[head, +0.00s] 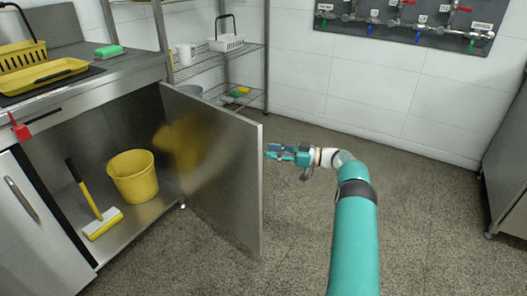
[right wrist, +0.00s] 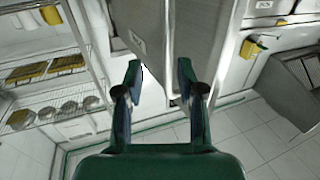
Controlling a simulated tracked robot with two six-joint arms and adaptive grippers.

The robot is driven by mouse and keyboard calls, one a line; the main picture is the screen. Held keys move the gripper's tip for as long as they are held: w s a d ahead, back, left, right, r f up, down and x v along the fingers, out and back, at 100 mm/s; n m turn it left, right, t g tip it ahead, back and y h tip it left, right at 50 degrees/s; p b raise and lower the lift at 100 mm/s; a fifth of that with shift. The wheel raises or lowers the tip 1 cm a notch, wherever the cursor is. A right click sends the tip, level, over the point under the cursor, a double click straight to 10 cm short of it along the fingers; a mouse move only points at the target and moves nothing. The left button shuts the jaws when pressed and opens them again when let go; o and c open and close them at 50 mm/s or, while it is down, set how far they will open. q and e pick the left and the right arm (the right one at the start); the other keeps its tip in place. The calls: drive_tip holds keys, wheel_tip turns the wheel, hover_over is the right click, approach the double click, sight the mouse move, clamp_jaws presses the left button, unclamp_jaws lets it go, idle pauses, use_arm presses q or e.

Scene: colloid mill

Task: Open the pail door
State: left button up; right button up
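The pail door (head: 222,160) is a steel panel that stands swung wide open from the cabinet in the head view. The yellow pail (head: 133,177) stands upright inside the cabinet and is blurrily mirrored in the door. My right gripper (head: 276,152) is just right of the door's free edge; whether it touches the door I cannot tell. In the right wrist view its two fingers (right wrist: 160,72) are spread apart with nothing clamped between them. A grey panel shows beyond them. My left gripper is not in view.
A wire shelf rack (head: 240,100) stands behind the door. A steel unit (head: 508,150) is at the far right. Floor between is clear. Valves hang on a wall panel (head: 405,20).

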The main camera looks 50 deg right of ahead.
drive_tip(key=v, duration=0.7)
drive_tip(key=shift+s, duration=0.3)
drive_tip(key=shift+d, duration=0.1)
